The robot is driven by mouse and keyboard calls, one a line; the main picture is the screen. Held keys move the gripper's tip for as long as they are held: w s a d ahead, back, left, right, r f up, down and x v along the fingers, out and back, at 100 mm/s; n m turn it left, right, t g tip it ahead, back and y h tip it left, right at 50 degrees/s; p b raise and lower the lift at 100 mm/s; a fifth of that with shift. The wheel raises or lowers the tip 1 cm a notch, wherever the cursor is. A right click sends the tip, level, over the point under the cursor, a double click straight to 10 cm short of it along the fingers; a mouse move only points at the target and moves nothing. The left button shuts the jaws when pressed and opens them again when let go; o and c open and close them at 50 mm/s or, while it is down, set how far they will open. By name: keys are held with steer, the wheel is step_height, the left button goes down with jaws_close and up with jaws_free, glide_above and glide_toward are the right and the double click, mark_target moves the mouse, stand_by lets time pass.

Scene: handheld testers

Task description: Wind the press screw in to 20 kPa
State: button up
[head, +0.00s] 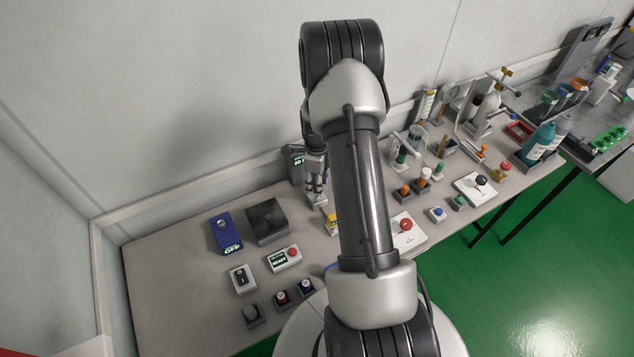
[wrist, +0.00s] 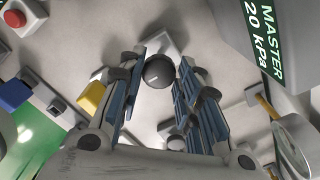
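A dark round knob (wrist: 160,71) shows between my fingertips in the wrist view, with a pale block behind it. I cannot tell for certain that it belongs to the press screw. My gripper (wrist: 163,75) is open around the knob, with no clear contact on either side. In the head view my gripper (head: 317,199) points down at the back of the table, left of my forearm. A dark display (wrist: 262,38) reads "MASTER 20 kPa" in the wrist view; its unit (head: 296,160) stands behind the gripper in the head view. A white round dial (wrist: 293,149) is partly cut off.
A yellow block (wrist: 92,97) is close beside the left finger. Several bottles and small fittings crowd the right. My arm hides the middle.

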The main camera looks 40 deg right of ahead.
steer(key=o, duration=0.4)
step_height(320, 180, up, 12)
stand_by(0.7)
